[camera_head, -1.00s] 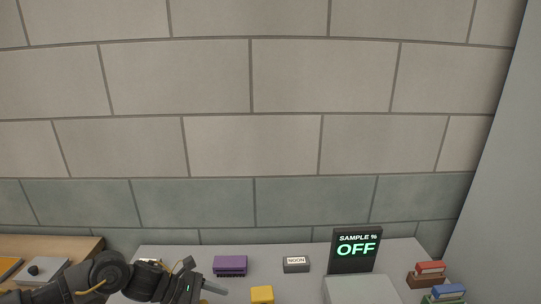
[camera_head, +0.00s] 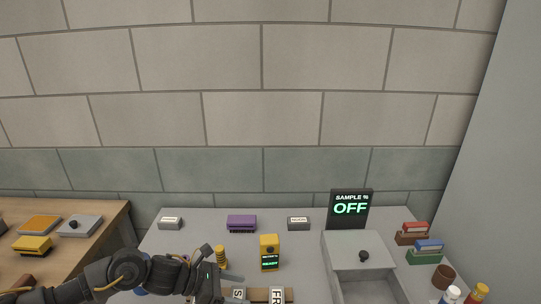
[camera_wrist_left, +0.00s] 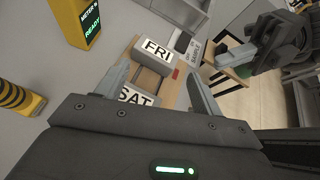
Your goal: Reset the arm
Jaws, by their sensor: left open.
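My left gripper (camera_wrist_left: 157,88) is open, its two pale fingers apart with nothing held between them. Beyond the fingers are a block marked FRI (camera_wrist_left: 157,50) and a block marked SAT (camera_wrist_left: 137,96) on a wooden holder. In the head view my left arm comes in from the lower left, and its gripper (camera_head: 208,288) is low over the table beside the holder; its fingertips are hard to make out there. My right gripper (camera_wrist_left: 240,52) shows at the upper right of the left wrist view, but its opening is unclear. It is outside the head view.
A yellow meter reading READY (camera_head: 269,254) and a yellow-black cylinder (camera_head: 221,257) stand near the left gripper. Behind are a purple brush-like block (camera_head: 241,223) and an OFF display (camera_head: 350,208). A grey lidded box (camera_head: 360,250) stands right. A wooden table (camera_head: 100,228) is at left.

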